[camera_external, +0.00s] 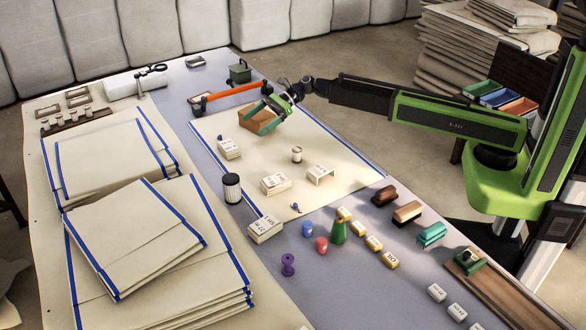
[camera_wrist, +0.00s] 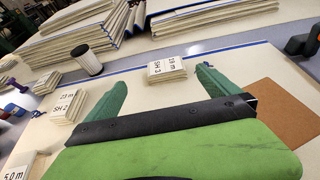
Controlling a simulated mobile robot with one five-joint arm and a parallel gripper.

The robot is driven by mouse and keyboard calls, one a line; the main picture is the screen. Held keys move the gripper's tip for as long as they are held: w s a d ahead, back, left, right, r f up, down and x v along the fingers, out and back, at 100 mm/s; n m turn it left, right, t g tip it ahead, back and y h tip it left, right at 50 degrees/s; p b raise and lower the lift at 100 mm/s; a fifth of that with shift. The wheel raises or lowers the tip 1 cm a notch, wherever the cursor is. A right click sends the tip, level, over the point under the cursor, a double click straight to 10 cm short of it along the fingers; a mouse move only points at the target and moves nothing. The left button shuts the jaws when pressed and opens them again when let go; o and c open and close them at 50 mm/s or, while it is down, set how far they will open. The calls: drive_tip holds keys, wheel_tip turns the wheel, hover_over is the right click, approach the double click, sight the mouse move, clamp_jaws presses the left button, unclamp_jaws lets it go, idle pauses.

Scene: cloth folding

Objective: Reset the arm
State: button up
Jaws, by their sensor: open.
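My arm reaches in from the right in the external view. My gripper (camera_external: 266,116) is green and hangs over the far part of the cream cloth (camera_external: 340,150). Its two green fingers are spread apart in the wrist view (camera_wrist: 160,85), with nothing held between them. A brown, tray-like piece (camera_external: 252,121) is right beside the fingers in the external view. A brown square (camera_wrist: 280,110) lies to the right of the fingers in the wrist view. I cannot tell whether the fingers touch it.
Labelled card stacks (camera_external: 275,183) sit on and around the cloth. A black-and-white cylinder (camera_external: 232,188) stands at its left edge. Folded blue-edged cloths (camera_external: 140,235) are piled at left. Spools, weights and brushes (camera_external: 408,212) crowd the front right. An orange-handled tool (camera_external: 228,93) lies behind.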

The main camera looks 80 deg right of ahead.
drive_tip(key=s+a+r+n+p, duration=0.1)
drive_tip(key=s+a+r+p, duration=0.2)
drive_tip(key=a+r+p, duration=0.35)
drive_tip(key=s+a+r+n+g+h+p, duration=0.1)
drive_tip(key=s+a+r+n+g+p, duration=0.15)
drive_tip(key=s+n+p, duration=0.5)
drive_tip(key=s+d+f+n+g+h+p, duration=0.1)
drive_tip(key=s+d+f+n+g+h, duration=0.1)
drive_tip(key=s+n, duration=0.7)
drive_tip(key=s+d+f+n+g+h+p, duration=0.2)
drive_tip(key=s+d+n+g+h, duration=0.3)
drive_tip(key=s, duration=0.9)
drive_tip(key=d+f+n+h, duration=0.1)
drive_tip(key=d+n, duration=0.2)
drive_tip(key=n, duration=0.1)
drive_tip(key=shift+s+d+h, duration=0.15)
drive_tip(key=shift+s+h, duration=0.15)
drive_tip(key=shift+s, duration=0.1)
drive_tip(key=c, duration=0.6)
drive_tip(key=shift+o, duration=0.2)
